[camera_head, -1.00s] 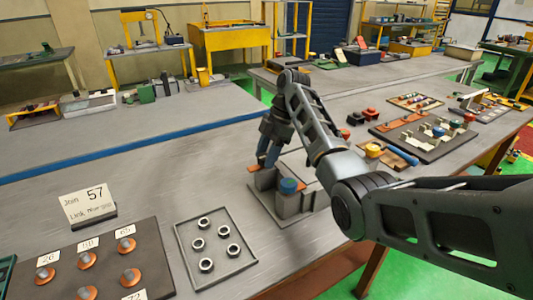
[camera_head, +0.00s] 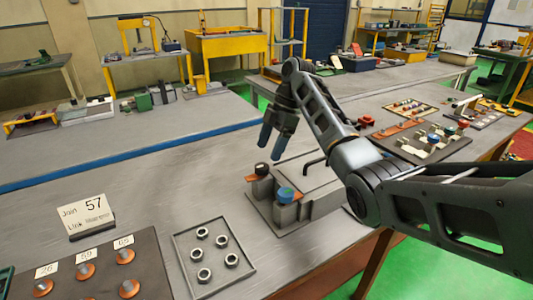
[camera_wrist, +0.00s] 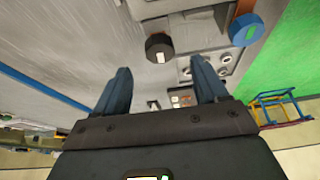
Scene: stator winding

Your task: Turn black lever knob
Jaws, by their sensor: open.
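The black lever knob (camera_head: 262,170) sits on top of a grey post of a metal fixture (camera_head: 312,206), with an orange lever (camera_head: 252,179) pointing left under it. A blue knob (camera_head: 286,193) with a similar orange piece sits on the nearer post. My gripper (camera_head: 270,148) is open and empty, above and slightly behind the black knob, apart from it. In the wrist view my open gripper (camera_wrist: 162,72) has fingers to both sides, and the round black knob (camera_wrist: 159,47) shows just beyond and between the tips. The blue knob (camera_wrist: 246,29) is right of it.
A grey tray (camera_head: 215,258) of several metal nuts is left of the fixture. A dark board (camera_head: 95,268) with copper buttons and a sign (camera_head: 85,216) reading 57 stand farther left. Boards of parts (camera_head: 425,144) lie at the right.

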